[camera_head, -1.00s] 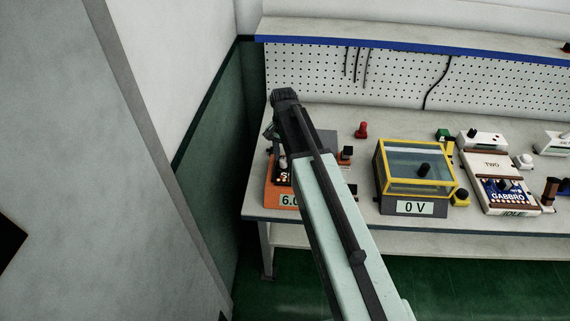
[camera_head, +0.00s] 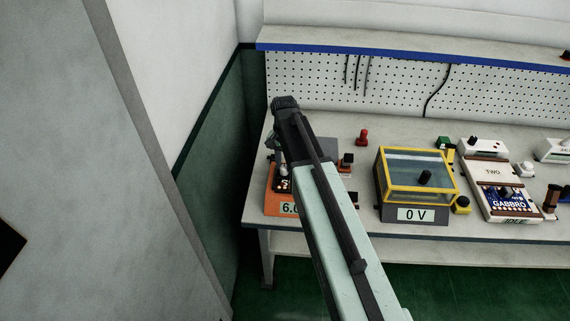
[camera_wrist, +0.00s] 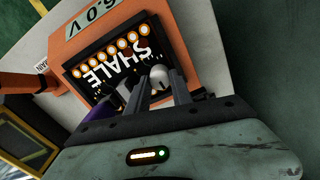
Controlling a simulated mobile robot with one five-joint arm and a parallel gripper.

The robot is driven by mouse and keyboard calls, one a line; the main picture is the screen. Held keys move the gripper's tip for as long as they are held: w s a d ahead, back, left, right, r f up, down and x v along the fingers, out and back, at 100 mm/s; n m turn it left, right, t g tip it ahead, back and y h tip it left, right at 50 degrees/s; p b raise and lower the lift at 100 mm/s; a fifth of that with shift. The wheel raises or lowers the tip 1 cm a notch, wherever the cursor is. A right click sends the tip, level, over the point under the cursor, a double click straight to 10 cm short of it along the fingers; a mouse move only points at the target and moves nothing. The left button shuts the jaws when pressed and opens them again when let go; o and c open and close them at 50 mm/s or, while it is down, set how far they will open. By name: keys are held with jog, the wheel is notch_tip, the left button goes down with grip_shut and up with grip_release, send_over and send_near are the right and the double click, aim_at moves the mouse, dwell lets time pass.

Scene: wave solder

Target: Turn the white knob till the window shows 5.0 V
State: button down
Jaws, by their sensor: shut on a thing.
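The orange unit labelled SHALE (camera_wrist: 178,50) stands at the left end of the bench; its orange front also shows in the head view (camera_head: 274,205), partly behind my arm. Its window (camera_wrist: 94,15) reads 6.0 V, upside down in the wrist view; in the head view only "6.0" shows (camera_head: 289,209). The white knob (camera_wrist: 160,75) sits on the unit's dark face. My gripper (camera_wrist: 158,84) is shut on the white knob, one finger on each side. The knob's lower part is hidden by the fingers.
A yellow-framed clear box (camera_head: 417,170) with a 0 V window stands to the right. Further right is a GABBRO unit (camera_head: 505,200). A red knob-like piece (camera_head: 362,137) stands behind. A purple piece (camera_wrist: 101,108) lies close left of my fingers in the wrist view.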

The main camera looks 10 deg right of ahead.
aim_at(284, 166)
jog(key=shift+n, duration=2.5)
jog(key=c, duration=1.4)
grip_release()
jog(key=shift+r, duration=0.1)
notch_tip(284, 166, up, 8)
jog(key=p, duration=0.8)
jog(key=shift+f, duration=0.2)
